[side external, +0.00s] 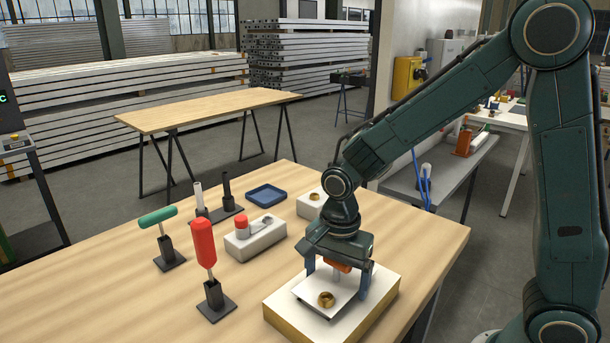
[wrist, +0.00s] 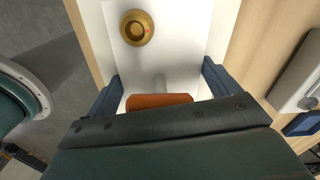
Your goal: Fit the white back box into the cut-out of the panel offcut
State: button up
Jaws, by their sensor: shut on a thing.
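The white back box (side external: 344,297) is between the two blue fingers of my gripper (side external: 336,289), which is shut on its opposite sides. A brass ring lies on its white face, with an orange part behind it. The box is over the middle of the panel offcut (side external: 283,307), a thick white slab with yellowish sides. A dark line runs along the box's front edge. I cannot tell how deep it sits in the cut-out, which is hidden beneath it. In the wrist view the box (wrist: 180,40) lies between the fingers, with panel strips on both sides.
A red-handled tool (side external: 203,243) and a green-handled tool (side external: 158,217) stand in dark holders to the left. A pale block (side external: 255,240) with a red-capped item, a blue tray (side external: 266,194) and another white block (side external: 310,206) are behind. The table's front left is clear.

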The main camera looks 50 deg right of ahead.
jog(key=shift+f, duration=0.3)
dwell(0.5)
jog(key=o, duration=1.2)
jog(key=shift+c, duration=0.2)
jog(key=shift+s, duration=0.1)
jog(key=shift+f, duration=0.1)
jog(key=r, duration=1.2)
jog(key=shift+w+r, duration=0.2)
jog(key=shift+r, duration=0.95)
jog(key=shift+r, duration=0.1)
